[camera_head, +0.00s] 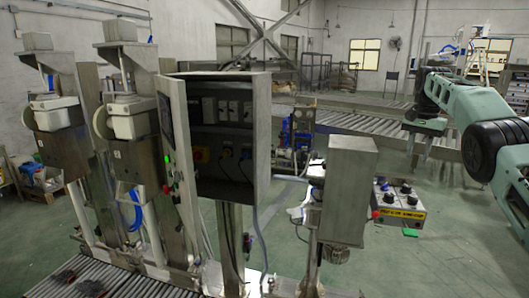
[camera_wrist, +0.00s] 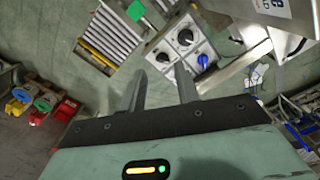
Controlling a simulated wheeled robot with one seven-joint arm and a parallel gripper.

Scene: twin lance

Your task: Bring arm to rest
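My arm (camera_head: 462,100), pale green with dark joints, reaches in from the right edge in the head view. It is bent, with its end pointing down. My gripper (camera_head: 420,152) hangs above the floor and the knobbed control box in that view. In the wrist view, my gripper (camera_wrist: 162,78) has its two dark fingers apart. Nothing is held between them. The fingertips point toward the grey control box (camera_wrist: 205,66) with black and blue knobs, which looks below and apart from them. The same control box (camera_head: 402,213) shows in the head view.
An open electrical cabinet (camera_head: 262,135) stands mid-left, beside tall metal machine columns (camera_head: 125,100). A grey metal box on a post (camera_head: 348,180) stands left of the control box. A roller conveyor (camera_head: 365,122) runs behind. Green floor (camera_head: 455,250) is open at the lower right.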

